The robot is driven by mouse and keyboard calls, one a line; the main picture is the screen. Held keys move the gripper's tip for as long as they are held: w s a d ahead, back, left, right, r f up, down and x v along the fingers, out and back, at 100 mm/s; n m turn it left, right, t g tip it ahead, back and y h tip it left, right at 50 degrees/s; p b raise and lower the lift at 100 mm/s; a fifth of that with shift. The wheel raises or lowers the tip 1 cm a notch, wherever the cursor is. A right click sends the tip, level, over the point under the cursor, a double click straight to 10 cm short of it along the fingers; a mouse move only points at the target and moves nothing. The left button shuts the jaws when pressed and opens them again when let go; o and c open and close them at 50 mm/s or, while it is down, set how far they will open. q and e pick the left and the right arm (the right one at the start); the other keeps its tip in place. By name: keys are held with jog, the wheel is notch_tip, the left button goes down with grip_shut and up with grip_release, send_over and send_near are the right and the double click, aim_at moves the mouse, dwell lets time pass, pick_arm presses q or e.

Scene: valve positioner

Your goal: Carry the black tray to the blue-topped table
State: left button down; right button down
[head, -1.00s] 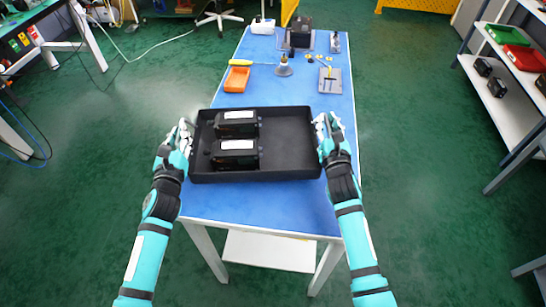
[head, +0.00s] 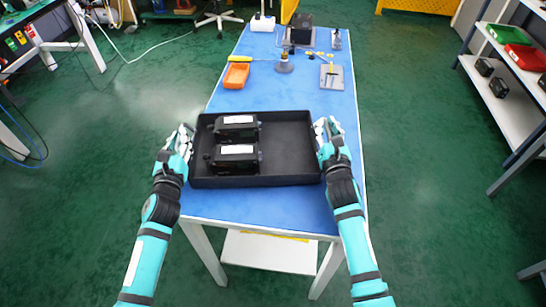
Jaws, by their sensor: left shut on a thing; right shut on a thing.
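The black tray (head: 287,150) is level over the near half of the blue-topped table (head: 265,206). I cannot tell whether its underside touches the blue top. Two black devices with white labels, a rear one (head: 237,131) and a front one (head: 236,160), lie in the tray's left half; its right half is empty. My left gripper (head: 187,142) is shut on the tray's left wall. My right gripper (head: 322,140) is shut on its right wall. The fingertips are partly hidden at the walls.
On the table's far half are an orange bin (head: 236,76), a grey plate with a tool (head: 332,77), a small round-based fixture (head: 284,63) and a dark device (head: 299,36). A shelf with red (head: 525,57) and green bins stands at right.

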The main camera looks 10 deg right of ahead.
pick_arm(q)
jog(key=shift+f+b, duration=0.45)
pick_arm(e)
jog(key=shift+d+f, duration=0.1)
jog(key=shift+f, duration=0.45)
pick_arm(q)
jog(key=c, duration=1.4)
grip_release()
pick_arm(e)
jog(key=c, duration=1.4)
grip_release()
jog(key=shift+r, duration=0.1)
pick_arm(q)
jog(key=shift+d+r, duration=0.1)
jog(key=shift+r, duration=0.05)
pick_arm(e)
jog(key=shift+r, duration=0.1)
